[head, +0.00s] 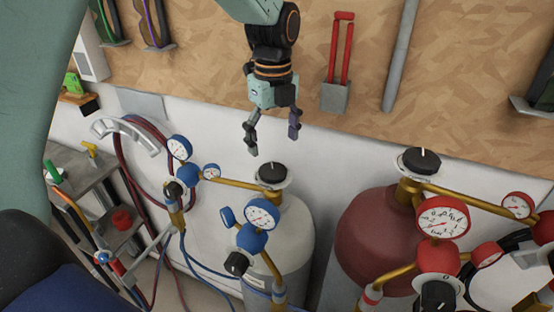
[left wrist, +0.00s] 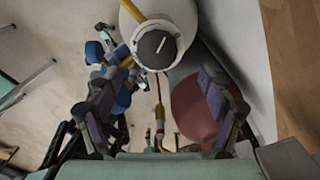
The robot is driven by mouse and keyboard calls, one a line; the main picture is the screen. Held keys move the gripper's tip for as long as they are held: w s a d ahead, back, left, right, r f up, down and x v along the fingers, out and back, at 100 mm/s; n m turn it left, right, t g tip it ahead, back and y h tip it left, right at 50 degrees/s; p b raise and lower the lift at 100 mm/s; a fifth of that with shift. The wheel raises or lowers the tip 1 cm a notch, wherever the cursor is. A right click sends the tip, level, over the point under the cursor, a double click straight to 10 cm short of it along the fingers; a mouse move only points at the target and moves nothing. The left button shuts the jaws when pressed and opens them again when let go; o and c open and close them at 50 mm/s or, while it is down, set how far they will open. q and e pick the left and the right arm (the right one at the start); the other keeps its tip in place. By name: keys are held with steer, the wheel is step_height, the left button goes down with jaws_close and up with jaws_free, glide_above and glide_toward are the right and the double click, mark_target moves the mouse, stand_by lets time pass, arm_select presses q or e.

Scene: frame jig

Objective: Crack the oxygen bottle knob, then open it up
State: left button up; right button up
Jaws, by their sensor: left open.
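The oxygen bottle (head: 293,238) is the pale white-grey cylinder with blue gauges, in the middle of the head view. Its black knob (head: 271,174) sits on top, with a white pointer line on it. In the left wrist view the knob (left wrist: 156,48) shows from above, ahead of the fingers, with its line tilted. My left gripper (head: 272,146) is open and empty, pointing down above the knob and apart from it. Its two fingers also show in the left wrist view (left wrist: 165,120), spread to either side. My right gripper is not in view.
A dark red bottle (head: 370,240) with its own black knob (head: 421,160) and red gauges stands to the right. Blue gauges (head: 262,214) and brass pipes crowd the oxygen bottle's front. A wooden board (head: 450,60) with hung tools is behind. Hoses hang at left.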

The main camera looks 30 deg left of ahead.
mark_target(273, 169)
arm_select(q)
steer(key=f, duration=0.4)
steer(key=f+p, duration=0.1)
steer(key=shift+s+f, duration=0.35)
steer(key=shift+f, duration=0.05)
steer(key=shift+w+f, duration=0.15)
steer(key=shift+f, duration=0.3)
steer(key=shift+c, duration=0.2)
steer(key=shift+s+r, duration=0.1)
steer(key=shift+s, duration=0.1)
steer(key=shift+c, duration=0.8)
steer(key=shift+w, duration=0.2)
steer(key=c, duration=0.9)
steer(key=shift+c, duration=0.2)
